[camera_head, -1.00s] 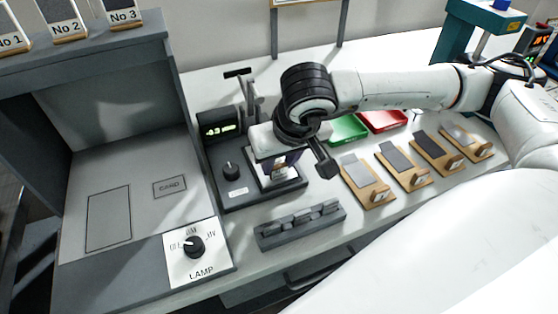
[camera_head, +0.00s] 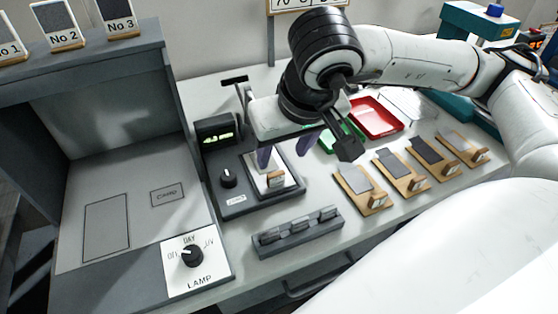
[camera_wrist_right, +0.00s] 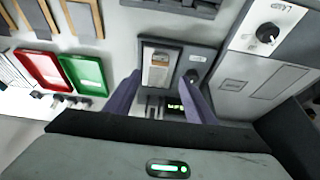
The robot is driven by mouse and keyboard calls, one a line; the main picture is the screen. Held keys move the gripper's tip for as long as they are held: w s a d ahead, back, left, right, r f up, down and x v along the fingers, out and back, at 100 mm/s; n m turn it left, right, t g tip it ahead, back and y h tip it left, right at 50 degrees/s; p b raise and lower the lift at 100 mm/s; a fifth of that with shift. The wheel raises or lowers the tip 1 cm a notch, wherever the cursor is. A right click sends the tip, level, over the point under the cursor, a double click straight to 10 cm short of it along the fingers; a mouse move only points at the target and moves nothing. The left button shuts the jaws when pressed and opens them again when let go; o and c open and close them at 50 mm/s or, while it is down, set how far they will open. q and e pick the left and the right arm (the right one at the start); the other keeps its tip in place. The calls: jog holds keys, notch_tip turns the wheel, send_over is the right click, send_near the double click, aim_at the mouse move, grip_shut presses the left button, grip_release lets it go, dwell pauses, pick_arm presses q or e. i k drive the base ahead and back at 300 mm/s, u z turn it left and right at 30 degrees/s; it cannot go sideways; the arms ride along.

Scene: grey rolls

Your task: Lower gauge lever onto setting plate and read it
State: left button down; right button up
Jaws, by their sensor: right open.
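The gauge has a dark base (camera_head: 234,207) with a lit green display (camera_head: 217,137), whose digits are too blurred to read surely, and a black knob (camera_head: 228,177). A pale plate (camera_head: 262,160) on the base carries a small brown-and-white block (camera_head: 275,180). The lever (camera_head: 236,80), with a black T-shaped end, stands raised behind the base, partly hidden by my right wrist. My right gripper (camera_head: 285,152) is open above the plate, its purple fingers apart and empty. The right wrist view shows the plate (camera_wrist_right: 157,72) between the fingers. My left gripper is not in view.
A slotted grey rack (camera_head: 300,232) stands in front of the gauge. A green tray (camera_head: 340,140), a red tray (camera_head: 377,117) and several wooden sample boards (camera_head: 362,190) lie to the right. A grey booth with a lamp dial (camera_head: 193,256) stands left.

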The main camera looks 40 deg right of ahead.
aim_at(249, 96)
jog(key=k, duration=1)
